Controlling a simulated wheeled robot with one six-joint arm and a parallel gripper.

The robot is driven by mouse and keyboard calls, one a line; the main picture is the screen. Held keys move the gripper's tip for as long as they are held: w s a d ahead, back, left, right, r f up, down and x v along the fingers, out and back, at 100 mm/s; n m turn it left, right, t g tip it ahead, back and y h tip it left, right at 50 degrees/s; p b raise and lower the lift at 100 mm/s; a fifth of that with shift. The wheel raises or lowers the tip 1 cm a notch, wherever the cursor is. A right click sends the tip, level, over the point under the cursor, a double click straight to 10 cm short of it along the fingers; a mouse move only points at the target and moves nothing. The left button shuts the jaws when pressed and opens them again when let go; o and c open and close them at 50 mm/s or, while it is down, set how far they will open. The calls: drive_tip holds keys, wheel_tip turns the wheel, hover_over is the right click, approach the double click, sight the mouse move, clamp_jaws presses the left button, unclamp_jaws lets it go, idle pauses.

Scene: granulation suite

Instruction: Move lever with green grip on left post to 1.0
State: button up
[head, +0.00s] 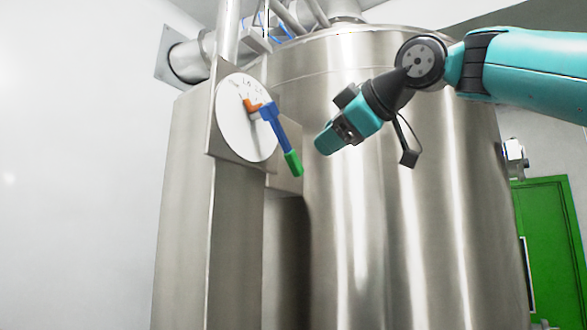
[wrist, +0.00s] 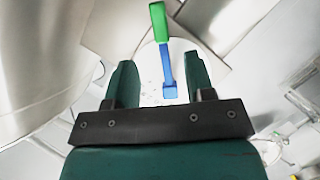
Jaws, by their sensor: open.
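The lever (head: 282,136) has a blue arm and a green grip (head: 293,163). It sits on a round white dial (head: 236,118) on a steel post (head: 237,220), and its grip points down and to the right. An orange pointer (head: 253,105) shows near the hub; the scale marks are too small to read. My gripper (head: 322,147) is to the right of the grip, apart from it. In the wrist view, my gripper (wrist: 160,85) is open and empty. The blue arm (wrist: 164,60) shows between and beyond the fingers, with the green grip (wrist: 158,22) above them.
A large steel tank (head: 400,220) stands behind the post and my arm. Pipes (head: 230,35) run above the dial. A green door (head: 548,240) is at the far right. The space left of the post, before the white wall (head: 80,160), looks clear.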

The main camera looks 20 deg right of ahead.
sight(297, 161)
drive_tip(key=p+x, duration=0.2)
drive_tip(key=x, duration=0.8)
drive_tip(key=shift+w, duration=0.1)
drive_tip(key=shift+w+a+f, duration=0.15)
drive_tip(key=shift+w+a, duration=0.05)
drive_tip(key=shift+w, duration=0.25)
clamp_jaws()
